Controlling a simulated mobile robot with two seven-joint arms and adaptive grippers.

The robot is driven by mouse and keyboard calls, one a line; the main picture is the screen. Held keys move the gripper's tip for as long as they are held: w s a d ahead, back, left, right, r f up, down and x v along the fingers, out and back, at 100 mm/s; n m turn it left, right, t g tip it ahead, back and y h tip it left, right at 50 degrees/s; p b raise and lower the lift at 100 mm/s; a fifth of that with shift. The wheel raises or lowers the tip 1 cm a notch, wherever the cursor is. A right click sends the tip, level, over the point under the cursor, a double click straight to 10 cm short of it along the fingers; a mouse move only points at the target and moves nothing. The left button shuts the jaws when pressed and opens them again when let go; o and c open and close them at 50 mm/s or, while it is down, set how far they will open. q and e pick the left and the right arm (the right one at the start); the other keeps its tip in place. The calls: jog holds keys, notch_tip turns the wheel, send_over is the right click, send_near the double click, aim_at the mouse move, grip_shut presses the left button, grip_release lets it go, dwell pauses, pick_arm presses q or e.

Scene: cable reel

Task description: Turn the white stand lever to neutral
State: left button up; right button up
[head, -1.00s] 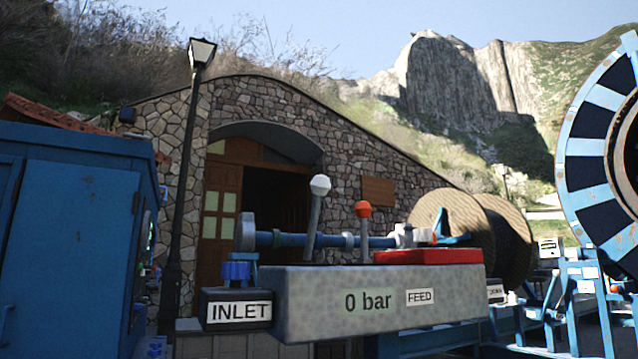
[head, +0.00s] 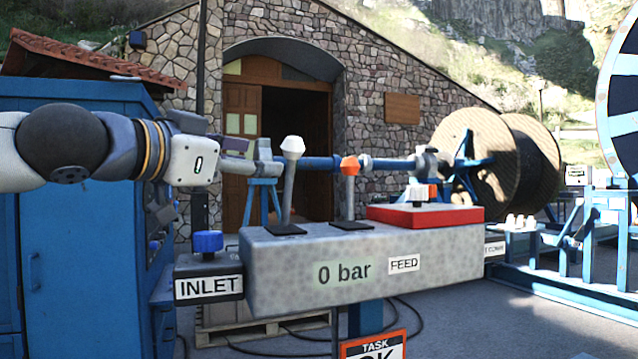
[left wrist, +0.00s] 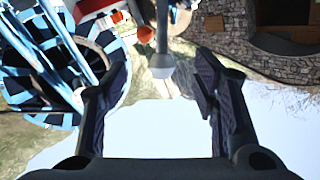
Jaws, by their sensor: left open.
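The white stand lever (head: 293,148) stands nearly upright on the grey block, its pale knob at the top. In the left wrist view the white knob (left wrist: 161,67) shows between the fingers, beyond their tips. My left gripper (head: 244,157) comes in from the left at about knob height, just left of the lever. It also shows in the left wrist view (left wrist: 164,88), open and empty. The orange lever (head: 350,168) stands right of the white one and shows behind it in the left wrist view (left wrist: 145,33). My right gripper is not in view.
The grey block (head: 300,262) reads "0 bar" and carries a red plate (head: 400,215) with a white-and-orange part. A blue knob (head: 208,241) sits on the INLET box (head: 195,288). A blue cabinet (head: 75,250) is at left. Cable drums (head: 470,150) stand behind right.

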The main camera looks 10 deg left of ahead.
aim_at(288, 160)
pick_arm(q)
jog(key=x, duration=1)
jog(key=shift+r, duration=0.3)
jog(key=shift+s+r, duration=0.1)
jog(key=shift+s, duration=0.05)
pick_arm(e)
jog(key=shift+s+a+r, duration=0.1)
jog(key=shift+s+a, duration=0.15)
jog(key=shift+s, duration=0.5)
